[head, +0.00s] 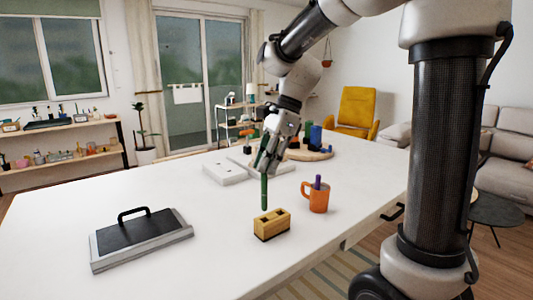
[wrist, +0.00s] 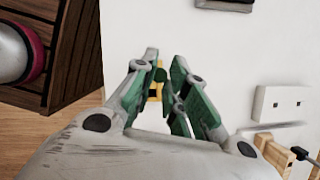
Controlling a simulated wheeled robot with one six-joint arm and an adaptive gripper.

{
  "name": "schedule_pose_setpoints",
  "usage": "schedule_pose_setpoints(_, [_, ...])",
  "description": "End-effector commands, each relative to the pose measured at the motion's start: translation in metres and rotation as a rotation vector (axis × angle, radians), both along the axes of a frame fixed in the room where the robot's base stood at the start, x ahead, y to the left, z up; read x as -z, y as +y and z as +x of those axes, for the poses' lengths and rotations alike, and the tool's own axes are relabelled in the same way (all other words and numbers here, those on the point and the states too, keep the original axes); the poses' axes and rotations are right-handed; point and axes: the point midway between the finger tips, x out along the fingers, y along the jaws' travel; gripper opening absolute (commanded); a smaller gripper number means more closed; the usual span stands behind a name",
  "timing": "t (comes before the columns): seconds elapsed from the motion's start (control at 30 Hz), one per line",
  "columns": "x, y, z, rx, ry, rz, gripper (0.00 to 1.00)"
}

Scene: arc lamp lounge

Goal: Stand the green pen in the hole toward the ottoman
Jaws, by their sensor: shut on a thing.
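My gripper (head: 268,158) is shut on the green pen (head: 264,192), which hangs upright, point down, below the fingers. The pen's lower end shows just above the far side of a small yellow wooden block (head: 271,232) on the white table. Dark holes show in the block's top; whether the pen's tip is over one, I cannot tell. In the wrist view, my fingers with green pads (wrist: 166,78) close in front of the block (wrist: 155,92), hiding most of it. The pen is hard to make out there. I cannot identify the ottoman.
An orange mug (head: 317,199) with a purple pen stands right of the block. A black-topped case with a handle (head: 141,241) lies on the table at left. A white slab (head: 228,172) and a round wooden board (head: 317,155) with items are behind. The table's front middle is clear.

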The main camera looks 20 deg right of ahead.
Motion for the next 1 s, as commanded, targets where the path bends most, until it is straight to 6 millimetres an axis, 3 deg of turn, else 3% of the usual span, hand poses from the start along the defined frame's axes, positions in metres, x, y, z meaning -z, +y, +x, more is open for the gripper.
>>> schedule_pose_setpoints(0.3, [0.017,0.000,0.000,0.000,0.000,-0.001,0.00])
schedule_pose_setpoints(1.0, [0.018,0.000,0.000,0.000,0.000,-0.001,0.00])
